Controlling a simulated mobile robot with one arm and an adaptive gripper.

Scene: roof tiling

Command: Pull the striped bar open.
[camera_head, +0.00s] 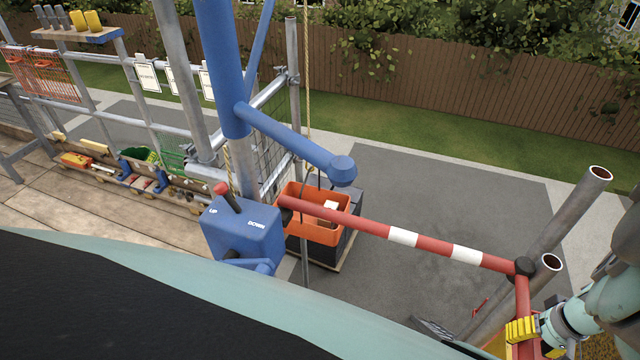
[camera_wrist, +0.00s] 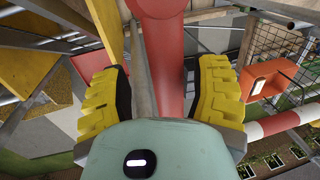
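The red-and-white striped bar (camera_head: 402,238) spans the gap in the scaffold rail, from beside the blue control box to a dark joint near the right pole. From that joint a red section (camera_head: 522,293) hangs down. My gripper (camera_head: 524,333) is at this hanging section, at the lower right. In the wrist view, my yellow fingers (camera_wrist: 160,95) stand apart, one on each side of the red section (camera_wrist: 168,65). A gap shows on the left side, so the fingers do not look closed on it. The striped length also shows at right in the wrist view (camera_wrist: 272,126).
The blue hoist post with its control box (camera_head: 242,232) stands at the bar's left end. An orange bin (camera_head: 312,228) hangs behind the bar. Open grey scaffold poles (camera_head: 570,215) rise close to my arm on the right. Grey paving lies below.

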